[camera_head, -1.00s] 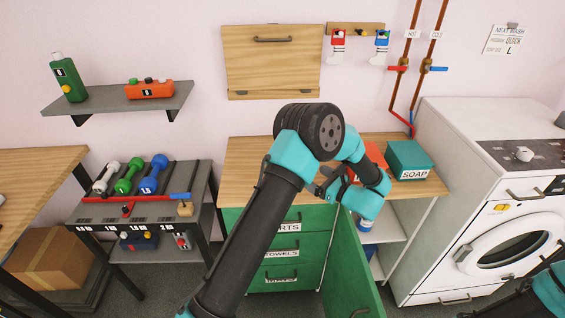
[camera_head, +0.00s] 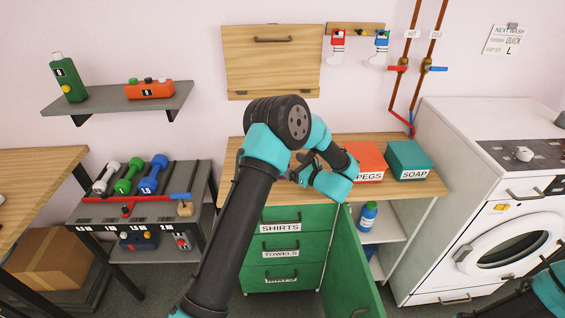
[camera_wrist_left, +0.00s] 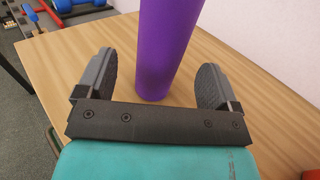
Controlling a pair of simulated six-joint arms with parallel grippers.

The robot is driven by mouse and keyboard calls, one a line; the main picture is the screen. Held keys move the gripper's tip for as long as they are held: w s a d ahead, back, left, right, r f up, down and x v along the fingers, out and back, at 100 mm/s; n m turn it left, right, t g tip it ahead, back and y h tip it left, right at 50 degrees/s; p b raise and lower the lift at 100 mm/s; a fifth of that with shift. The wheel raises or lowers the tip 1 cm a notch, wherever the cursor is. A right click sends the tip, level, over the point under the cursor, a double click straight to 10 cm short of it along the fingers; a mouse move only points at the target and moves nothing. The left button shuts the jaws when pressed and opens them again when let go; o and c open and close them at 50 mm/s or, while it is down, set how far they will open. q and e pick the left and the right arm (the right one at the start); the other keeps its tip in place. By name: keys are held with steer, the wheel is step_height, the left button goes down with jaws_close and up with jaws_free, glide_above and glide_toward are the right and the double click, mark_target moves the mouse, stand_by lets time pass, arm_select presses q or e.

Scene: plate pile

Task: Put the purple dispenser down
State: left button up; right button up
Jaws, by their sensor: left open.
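The purple dispenser (camera_wrist_left: 165,50) stands upright on a wooden top in the left wrist view, its upper part cut off by the frame edge. My left gripper (camera_wrist_left: 154,80) is open, with one finger on each side of the dispenser and a gap showing on both sides. My right gripper is out of view; only part of that arm shows at lower right.
An orange PEGS box (camera_head: 366,160) and a green SOAP box (camera_head: 408,160) stand at the counter's right. Below, a green cabinet door (camera_head: 350,270) hangs open beside a blue bottle (camera_head: 368,216). A washing machine (camera_head: 430,200) stands right; a dumbbell rack (camera_head: 140,205) stands left.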

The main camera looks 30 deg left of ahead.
arm_select(q)
steer(key=shift+a, duration=0.1)
steer(key=shift+w+a, duration=0.2)
steer(key=shift+a, duration=0.6)
steer(key=shift+w+a, duration=0.15)
steer(key=shift+a, duration=0.65)
steer(key=shift+w+a, duration=0.2)
steer(key=shift+a, duration=0.6)
steer(key=c, duration=1.3)
steer(key=shift+c, duration=0.2)
steer(key=shift+r, duration=0.1)
steer(key=shift+r, duration=0.5)
steer(key=s+d+r, duration=0.3)
steer(key=s+d, duration=0.5)
steer(key=s, duration=0.5)
steer(key=shift+s+d+r, duration=0.2)
steer(key=shift+s+r, duration=0.15)
steer(key=shift+r, duration=0.05)
